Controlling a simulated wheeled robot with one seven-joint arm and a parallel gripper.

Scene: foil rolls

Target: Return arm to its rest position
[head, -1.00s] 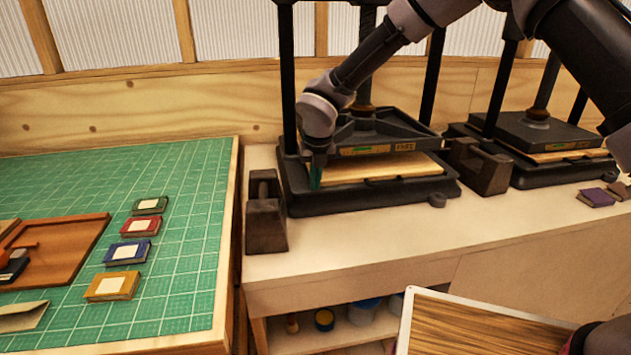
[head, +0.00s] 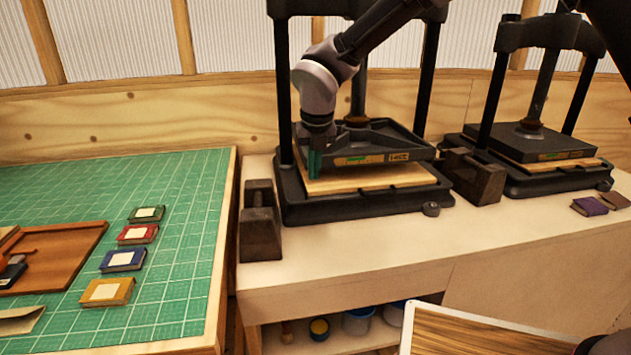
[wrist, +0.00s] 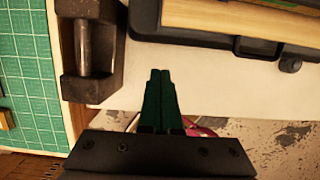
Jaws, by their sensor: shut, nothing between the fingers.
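My gripper (head: 314,163) is at the front left of the near black press (head: 350,208), pointing down with its green fingers together. In the wrist view my gripper (wrist: 160,95) is shut and empty, over the pale bench top (wrist: 200,90). The press and its pale board edge show at the top right of that view. My arm (head: 370,38) reaches in from the upper right, passing between the press's posts in the head picture.
A dark metal block (head: 261,225) stands left of the press, another (head: 473,178) right of it. A second press (head: 530,145) stands further right, with small books (head: 590,206) beside it. A green cutting mat (head: 180,215) holds several small books. The bench front is clear.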

